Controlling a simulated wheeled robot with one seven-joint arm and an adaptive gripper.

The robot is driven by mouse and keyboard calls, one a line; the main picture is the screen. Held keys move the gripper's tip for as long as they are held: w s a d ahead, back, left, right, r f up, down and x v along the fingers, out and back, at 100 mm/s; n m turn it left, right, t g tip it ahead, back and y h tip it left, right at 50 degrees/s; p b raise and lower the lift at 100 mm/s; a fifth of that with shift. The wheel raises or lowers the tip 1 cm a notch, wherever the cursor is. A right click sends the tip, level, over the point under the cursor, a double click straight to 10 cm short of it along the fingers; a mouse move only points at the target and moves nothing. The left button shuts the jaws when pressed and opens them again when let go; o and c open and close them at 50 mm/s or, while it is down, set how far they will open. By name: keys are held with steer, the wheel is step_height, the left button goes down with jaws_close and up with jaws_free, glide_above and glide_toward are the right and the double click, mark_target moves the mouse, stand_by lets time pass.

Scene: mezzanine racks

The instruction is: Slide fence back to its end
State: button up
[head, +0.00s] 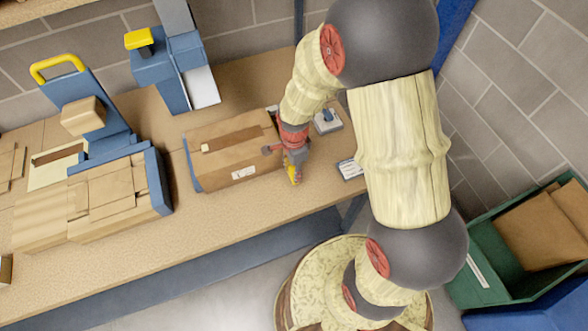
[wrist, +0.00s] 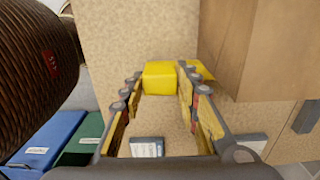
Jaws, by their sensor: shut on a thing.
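My gripper (head: 294,178) is low over the bench, just right of a brown carton. In the wrist view, my gripper's fingers (wrist: 161,80) are shut on a yellow block (wrist: 160,77), with one finger at each side of it. The block looks like the grip of the fence; the rest of the fence cannot be made out. More yellow shows just right of the fingertips in the wrist view. The carton (head: 236,155) has a dark slot-like strip on top and a white label on its front. In the wrist view the carton (wrist: 280,50) stands close on the right.
A small card (head: 349,168) and a small grey device (head: 327,120) lie right of my gripper. A green bin (head: 490,285) is at the lower right. The bench front is clear.

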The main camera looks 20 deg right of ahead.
steer(key=c, duration=0.6)
jaws_close()
steer(key=d, duration=1)
steer(key=shift+p, duration=0.3)
steer(key=o, duration=0.9)
jaws_free()
steer(key=shift+d, duration=0.1)
steer(key=shift+c, duration=0.2)
steer(key=shift+o, duration=1.2)
steer(key=shift+d, duration=0.15)
steer(key=shift+o, duration=0.8)
